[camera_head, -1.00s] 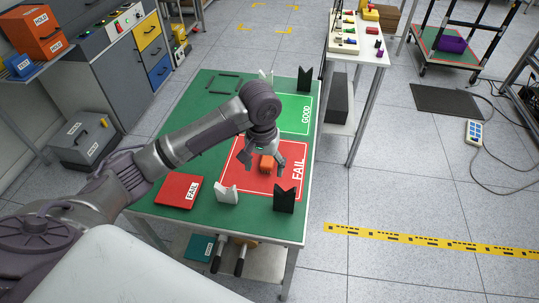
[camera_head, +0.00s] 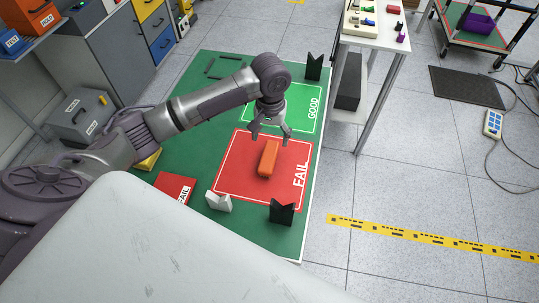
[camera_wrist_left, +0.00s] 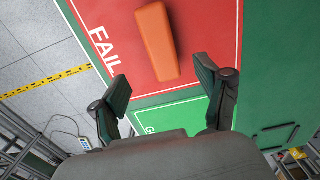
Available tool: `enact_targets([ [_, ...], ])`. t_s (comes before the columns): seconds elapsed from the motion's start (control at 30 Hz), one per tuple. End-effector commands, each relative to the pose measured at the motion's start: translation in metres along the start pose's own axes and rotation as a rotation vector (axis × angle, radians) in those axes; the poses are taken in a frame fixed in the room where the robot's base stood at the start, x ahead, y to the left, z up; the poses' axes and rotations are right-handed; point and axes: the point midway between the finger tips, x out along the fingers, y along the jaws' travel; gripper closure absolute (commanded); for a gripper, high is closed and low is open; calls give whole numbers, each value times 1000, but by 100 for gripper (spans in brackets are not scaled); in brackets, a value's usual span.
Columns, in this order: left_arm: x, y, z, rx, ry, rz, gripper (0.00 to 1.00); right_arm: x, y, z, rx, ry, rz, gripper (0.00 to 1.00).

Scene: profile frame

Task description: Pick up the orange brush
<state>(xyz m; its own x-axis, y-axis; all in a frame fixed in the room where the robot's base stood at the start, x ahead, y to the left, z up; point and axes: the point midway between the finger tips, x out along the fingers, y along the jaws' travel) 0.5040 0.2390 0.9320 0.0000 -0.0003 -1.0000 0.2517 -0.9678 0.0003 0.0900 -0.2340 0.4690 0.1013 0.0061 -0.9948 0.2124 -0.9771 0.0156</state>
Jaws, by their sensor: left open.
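The orange brush (camera_head: 268,158) lies on the red FAIL area (camera_head: 236,176) of the green table (camera_head: 170,150). It shows as an orange block in the left wrist view (camera_wrist_left: 157,42), beyond the fingertips. My left gripper (camera_head: 271,134) is open and empty, above the table near the border of the red and green areas, just past the brush's far end. Its two fingers show apart in the left wrist view (camera_wrist_left: 163,82), with nothing between them. My right gripper is not in view.
A white V-block (camera_head: 218,202) and a black V-block (camera_head: 282,211) stand along the table's near side. Another black V-block (camera_head: 313,67) stands at the far right corner. A red FAIL box (camera_head: 174,187) lies at the left. The green GOOD area (camera_head: 296,106) looks mostly clear.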

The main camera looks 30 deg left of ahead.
Motion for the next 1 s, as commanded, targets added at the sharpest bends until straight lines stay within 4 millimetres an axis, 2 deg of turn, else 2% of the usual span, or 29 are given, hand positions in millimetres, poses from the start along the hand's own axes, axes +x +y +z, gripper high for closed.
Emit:
enact_targets([
  [0.1,21,0,1,0,-2,-1,25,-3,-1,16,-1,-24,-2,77],
  [0.2,33,0,0,1,0,0,25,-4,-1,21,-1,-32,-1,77],
  [0.37,42,0,1,0,0,-1,25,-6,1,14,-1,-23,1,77],
  [0.53,64,-3,7,0,-2,-2,25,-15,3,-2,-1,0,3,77],
  [0.7,87,-3,7,1,0,-2,25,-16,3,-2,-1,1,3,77],
  [1.0,92,-3,7,2,2,-1,27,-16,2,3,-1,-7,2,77],
])
